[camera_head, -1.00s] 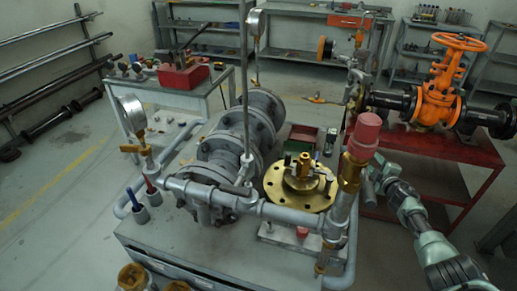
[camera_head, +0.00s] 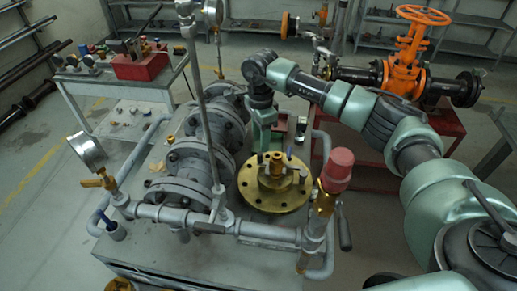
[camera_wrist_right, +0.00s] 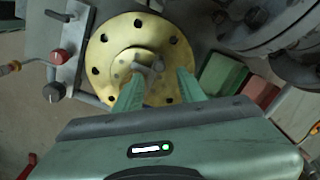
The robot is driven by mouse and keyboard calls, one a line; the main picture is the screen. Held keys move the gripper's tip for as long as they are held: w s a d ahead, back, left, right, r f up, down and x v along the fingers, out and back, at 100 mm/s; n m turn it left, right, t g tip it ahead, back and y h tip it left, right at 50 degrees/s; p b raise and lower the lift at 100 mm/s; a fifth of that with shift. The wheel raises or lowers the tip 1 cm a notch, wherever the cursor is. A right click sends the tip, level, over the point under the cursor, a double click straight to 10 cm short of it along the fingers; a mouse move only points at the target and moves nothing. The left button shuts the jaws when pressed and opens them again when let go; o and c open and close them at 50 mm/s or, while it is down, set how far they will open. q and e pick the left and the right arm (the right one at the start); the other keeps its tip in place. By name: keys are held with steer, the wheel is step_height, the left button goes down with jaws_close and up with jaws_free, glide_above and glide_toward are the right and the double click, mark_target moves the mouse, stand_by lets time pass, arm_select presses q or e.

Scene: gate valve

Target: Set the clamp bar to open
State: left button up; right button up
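A brass flange (camera_head: 262,198) with round bolt holes lies on the grey bench, and a brass fitting (camera_head: 277,162) stands at its middle. The flange also fills the upper middle of the right wrist view (camera_wrist_right: 101,72). A small grey bar (camera_wrist_right: 152,68) crosses its hub there; I cannot tell for sure that this is the clamp bar, or how it is set. My right gripper (camera_head: 264,148) points down at the flange's far side. In the wrist view its two green fingers (camera_wrist_right: 158,80) are apart, with nothing visibly held between them. My left gripper is not in view.
Grey flanged pipework (camera_head: 185,165) stands left of the flange. A grey pipe (camera_head: 265,230) crosses in front, joining a red-capped brass valve (camera_head: 335,172). A pressure gauge (camera_head: 86,150) stands at left. An orange handwheel valve (camera_head: 405,60) stands behind my right arm.

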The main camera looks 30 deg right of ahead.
mark_target(260, 152)
step_height(260, 152, down, 6)
steer(key=shift+a+f+p, duration=0.1)
steer(key=shift+p, duration=0.85)
steer(key=shift+f, duration=0.4)
jaws_close()
stand_by(0.4)
